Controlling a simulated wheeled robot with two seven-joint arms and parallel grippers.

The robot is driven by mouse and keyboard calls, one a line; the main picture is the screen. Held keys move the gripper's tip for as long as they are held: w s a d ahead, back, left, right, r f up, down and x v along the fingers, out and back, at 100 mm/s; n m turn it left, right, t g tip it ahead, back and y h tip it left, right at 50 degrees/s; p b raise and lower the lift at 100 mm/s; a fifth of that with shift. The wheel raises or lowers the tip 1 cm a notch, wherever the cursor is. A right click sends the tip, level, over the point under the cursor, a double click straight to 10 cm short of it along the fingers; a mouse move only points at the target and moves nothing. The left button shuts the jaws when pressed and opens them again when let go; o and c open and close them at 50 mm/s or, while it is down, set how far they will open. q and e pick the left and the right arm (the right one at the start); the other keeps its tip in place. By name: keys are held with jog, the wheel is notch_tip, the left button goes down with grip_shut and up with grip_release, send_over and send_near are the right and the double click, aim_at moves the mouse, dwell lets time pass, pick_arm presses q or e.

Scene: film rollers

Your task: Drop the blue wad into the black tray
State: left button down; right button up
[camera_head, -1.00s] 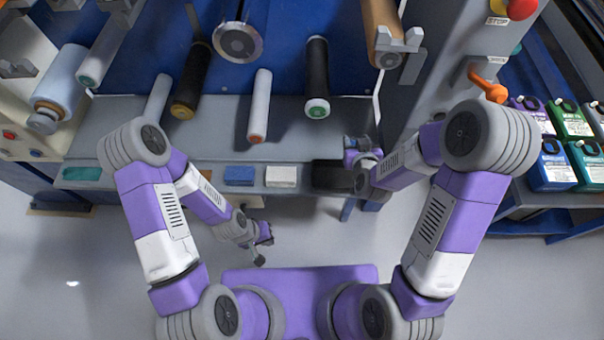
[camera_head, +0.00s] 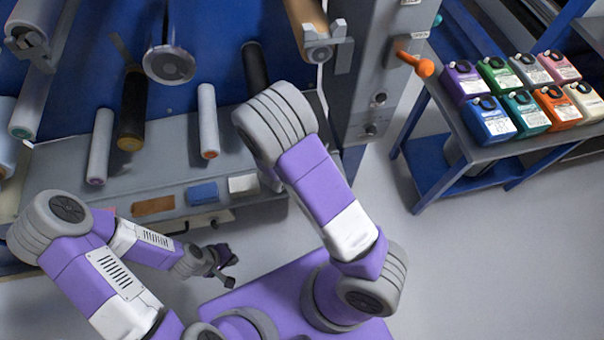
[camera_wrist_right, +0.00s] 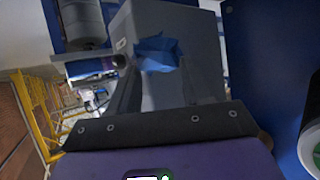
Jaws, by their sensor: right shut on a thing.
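A crumpled blue wad (camera_wrist_right: 158,52) sits at the fingertips of my right gripper (camera_wrist_right: 150,66) in the right wrist view, and the gripper is shut on it. In the head view my right arm hides the right gripper and the wad. A small dark strip of the black tray (camera_head: 271,181) shows beside the white tray, with most of it hidden behind my right arm. My left gripper (camera_head: 231,271) hangs empty in front of the shelf, its fingers apart.
A brown tray (camera_head: 153,205), a blue tray (camera_head: 203,193) and a white tray (camera_head: 243,185) line the shelf's front edge. Rollers (camera_head: 208,120) stick out above them. An orange handle (camera_head: 414,64) is on the grey column. Several coloured jugs (camera_head: 490,122) stand on a cart at right; the floor between is clear.

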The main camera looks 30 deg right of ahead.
jog(key=shift+s+r+m+g+h, duration=0.25)
jog(key=shift+s+m+g+h, duration=0.1)
jog(key=shift+m+g, duration=0.25)
notch_tip(320, 180, down, 6)
jog(key=b, duration=0.3)
jog(key=shift+s+d+r, duration=0.1)
jog(key=shift+s+r, duration=0.05)
jog(key=shift+r, duration=0.1)
jog(key=shift+f+b, duration=0.9)
jog(key=shift+f, duration=1.3)
jog(key=shift+f, duration=0.1)
jog(key=shift+f+b, duration=0.35)
jog(key=shift+f, duration=0.15)
jog(key=o, duration=1.2)
jog(key=shift+s, duration=0.1)
